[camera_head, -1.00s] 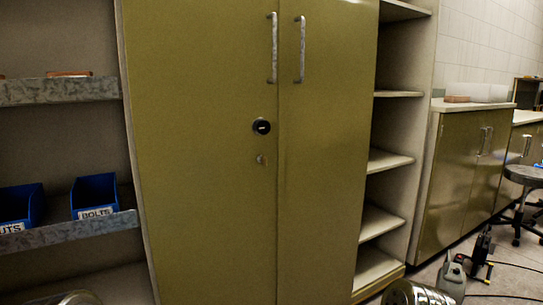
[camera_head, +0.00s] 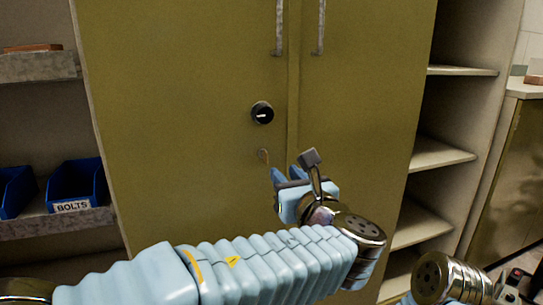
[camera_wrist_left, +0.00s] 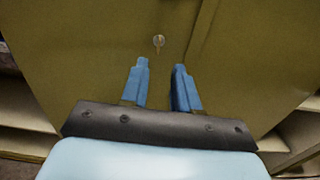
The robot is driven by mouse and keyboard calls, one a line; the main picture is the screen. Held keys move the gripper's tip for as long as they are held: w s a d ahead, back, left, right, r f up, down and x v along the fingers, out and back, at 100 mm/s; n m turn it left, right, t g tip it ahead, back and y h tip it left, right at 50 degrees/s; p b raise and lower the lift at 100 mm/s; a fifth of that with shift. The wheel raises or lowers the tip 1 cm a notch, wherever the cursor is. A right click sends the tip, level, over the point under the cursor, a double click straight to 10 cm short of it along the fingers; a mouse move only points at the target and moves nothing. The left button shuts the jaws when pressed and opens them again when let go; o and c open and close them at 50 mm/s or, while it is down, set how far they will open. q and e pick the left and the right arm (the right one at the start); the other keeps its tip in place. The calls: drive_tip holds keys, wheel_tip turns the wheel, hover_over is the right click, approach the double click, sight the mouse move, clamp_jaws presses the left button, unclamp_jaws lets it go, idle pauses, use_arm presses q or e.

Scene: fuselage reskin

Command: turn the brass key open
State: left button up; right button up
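The small brass key (camera_head: 263,155) is in the yellow-green left cabinet door, below a round black lock knob (camera_head: 262,113). The key also shows in the left wrist view (camera_wrist_left: 158,41), beyond the fingertips. My left gripper (camera_head: 287,174) is in front of the door, just right of and below the key. In the left wrist view my left gripper (camera_wrist_left: 161,66) has two blue fingers apart with nothing between them. The key looks clear of both fingers. My right gripper is out of view.
Two upright metal handles, left (camera_head: 279,28) and right (camera_head: 320,28), flank the seam between the doors. Open shelves (camera_head: 440,153) stand to the right. Blue bins (camera_head: 75,180), one labelled BOLTS, sit on the left shelf.

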sight(267, 155)
use_arm(q)
drive_tip(key=p+x, duration=0.1)
drive_tip(key=x, duration=1.1)
drive_tip(key=shift+f+p, duration=0.15)
drive_tip(key=shift+p, duration=0.15)
drive_tip(key=shift+s, duration=0.1)
clamp_jaws()
